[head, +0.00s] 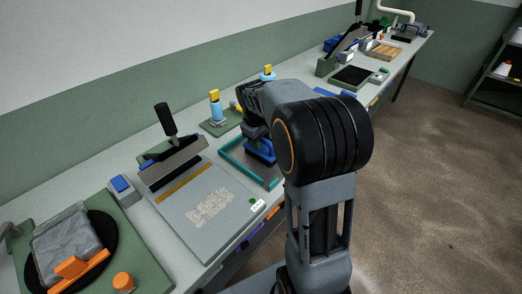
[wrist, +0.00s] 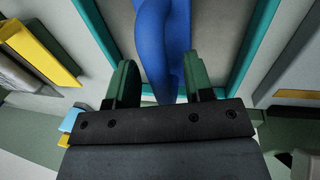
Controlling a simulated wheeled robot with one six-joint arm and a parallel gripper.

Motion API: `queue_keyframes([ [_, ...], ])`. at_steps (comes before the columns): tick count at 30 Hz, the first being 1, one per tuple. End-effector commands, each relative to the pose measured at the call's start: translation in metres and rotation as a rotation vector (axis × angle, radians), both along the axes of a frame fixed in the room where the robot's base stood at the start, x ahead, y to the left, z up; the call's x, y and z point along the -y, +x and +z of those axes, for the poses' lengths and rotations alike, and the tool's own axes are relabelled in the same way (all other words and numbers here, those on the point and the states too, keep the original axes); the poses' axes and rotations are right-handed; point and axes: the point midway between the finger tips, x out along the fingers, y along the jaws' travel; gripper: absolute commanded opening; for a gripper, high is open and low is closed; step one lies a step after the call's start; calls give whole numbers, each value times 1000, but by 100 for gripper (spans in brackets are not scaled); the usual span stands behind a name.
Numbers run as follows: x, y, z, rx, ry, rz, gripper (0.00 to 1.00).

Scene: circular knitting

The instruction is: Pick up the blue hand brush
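The blue hand brush (wrist: 165,35) lies in a shallow tray with a teal rim (wrist: 252,45). In the head view a part of the brush (head: 262,153) shows below my gripper, and my arm covers the rest. In the wrist view my gripper (wrist: 158,64) has its two green fingers apart, one on each side of the blue brush. Narrow gaps seem to show between the fingers and the brush. The lower end of the brush is hidden behind the gripper body. The tray (head: 236,165) also shows in the head view.
A grey press board (head: 205,215) with a black-handled bar (head: 172,160) stands left of the tray. A blue and yellow bottle-like item (head: 215,105) stands behind it. A yellow block (wrist: 38,50) is at the left in the wrist view. The bench continues to the far right.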

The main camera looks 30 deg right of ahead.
Motion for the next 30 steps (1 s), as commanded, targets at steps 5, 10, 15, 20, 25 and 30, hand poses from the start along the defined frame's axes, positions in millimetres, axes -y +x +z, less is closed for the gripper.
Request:
queue_keyframes([
  [5,0,0,0,0,0,0,30],
  [10,0,0,0,0,0,0,13],
  [15,0,0,0,0,0,1,0],
  [20,0,0,1,1,-1,1,0],
  [25,0,0,1,1,-1,1,0],
  [30,0,1,9,3,-1,1,0],
])
